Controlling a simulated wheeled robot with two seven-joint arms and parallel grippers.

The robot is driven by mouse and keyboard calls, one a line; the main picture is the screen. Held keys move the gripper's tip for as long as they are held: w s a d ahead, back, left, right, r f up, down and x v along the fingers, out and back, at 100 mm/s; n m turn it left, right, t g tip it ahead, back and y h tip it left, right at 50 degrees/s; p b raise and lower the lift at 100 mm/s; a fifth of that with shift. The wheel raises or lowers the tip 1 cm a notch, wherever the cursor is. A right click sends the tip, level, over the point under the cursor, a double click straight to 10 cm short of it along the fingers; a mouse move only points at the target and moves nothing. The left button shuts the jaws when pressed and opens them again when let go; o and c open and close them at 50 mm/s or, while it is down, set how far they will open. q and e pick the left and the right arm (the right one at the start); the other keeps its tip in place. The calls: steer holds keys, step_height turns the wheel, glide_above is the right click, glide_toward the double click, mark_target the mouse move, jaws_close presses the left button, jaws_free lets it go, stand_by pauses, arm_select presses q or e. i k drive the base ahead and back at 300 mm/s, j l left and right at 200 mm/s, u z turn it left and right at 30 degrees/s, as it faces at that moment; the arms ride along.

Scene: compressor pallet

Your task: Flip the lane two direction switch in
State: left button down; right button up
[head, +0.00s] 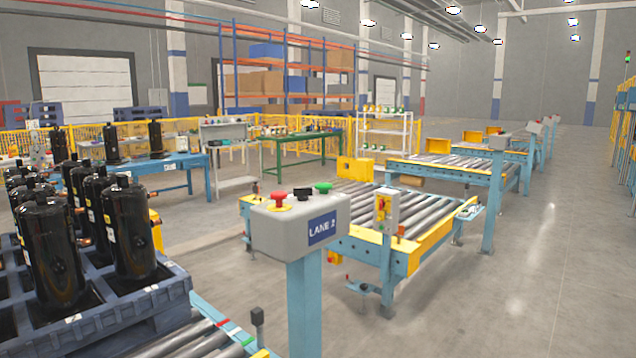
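The lane two control box (300,220) is a grey box on a blue post, near the middle of the head view. A blue label on its right-hand face reads "LANE 2". On its top sit a red mushroom button (278,198) on a yellow base, a black switch (302,193) and a green button (323,187). The black switch stands between the red and green buttons; which way it is turned is too small to tell. Neither of my grippers is in view, and nothing touches the box.
A blue pallet (120,318) with several black compressors stands at the left front, beside rollers (205,340). A roller conveyor (370,212) with yellow and blue edges lies behind the box. Open grey floor (540,260) is at the right.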

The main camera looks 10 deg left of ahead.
mark_target(303, 193)
steer(key=i+l, duration=0.25)
steer(key=l, duration=0.15)
steer(key=i+l+u, duration=0.1)
steer(key=i+l, duration=0.4)
steer(key=l, duration=0.25)
steer(key=i+l, duration=0.25)
steer(key=l, duration=0.15)
steer(key=i+l+u, duration=0.1)
steer(key=i+l, duration=0.15)
steer(key=l, duration=0.2)
